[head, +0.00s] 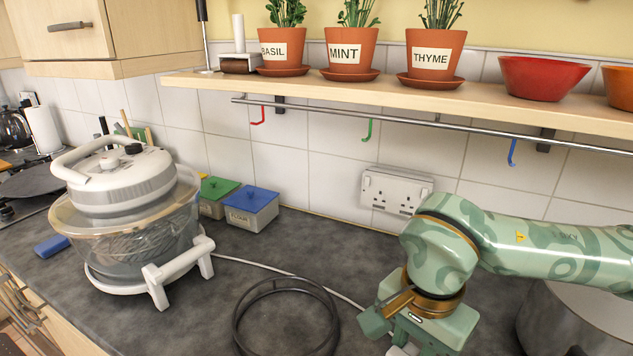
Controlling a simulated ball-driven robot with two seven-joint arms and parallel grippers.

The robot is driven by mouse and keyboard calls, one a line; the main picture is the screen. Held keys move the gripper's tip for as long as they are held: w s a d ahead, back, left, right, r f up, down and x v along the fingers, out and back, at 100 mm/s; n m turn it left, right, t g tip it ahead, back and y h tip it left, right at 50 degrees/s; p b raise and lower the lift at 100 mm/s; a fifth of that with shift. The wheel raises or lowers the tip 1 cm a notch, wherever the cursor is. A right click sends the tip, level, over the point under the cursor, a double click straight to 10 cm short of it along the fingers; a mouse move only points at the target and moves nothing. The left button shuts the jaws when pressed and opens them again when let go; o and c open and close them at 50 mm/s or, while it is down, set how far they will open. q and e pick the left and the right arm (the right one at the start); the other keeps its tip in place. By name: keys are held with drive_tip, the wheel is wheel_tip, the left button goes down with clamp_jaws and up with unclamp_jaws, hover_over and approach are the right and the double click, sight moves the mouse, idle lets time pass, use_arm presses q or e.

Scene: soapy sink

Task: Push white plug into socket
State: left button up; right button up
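The white double socket (396,192) is on the tiled back wall, below the rail, with two outlets side by side. Nothing is plugged into either outlet. My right gripper (410,336) is at the bottom edge of the head view, below and in front of the socket and apart from it. Its fingertips are cut off or hidden, so I cannot tell if it is open or shut. A small white piece (402,350) shows beneath it; it may be the white plug. A white cable (258,265) runs from the appliance toward this gripper. My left gripper is not in view.
A white-lidded glass cooker (125,225) stands at left. A black ring stand (285,318) lies mid-counter. Blue (252,207) and green (218,190) lidded tins stand by the wall. A metal pot (575,325) is at right. A shelf (400,95) and hook rail overhang.

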drive_tip(key=w+d+n, duration=0.1)
drive_tip(key=d+n, duration=0.6)
drive_tip(key=n, duration=0.2)
drive_tip(key=shift+w+d+r, duration=0.2)
drive_tip(key=shift+d, duration=0.2)
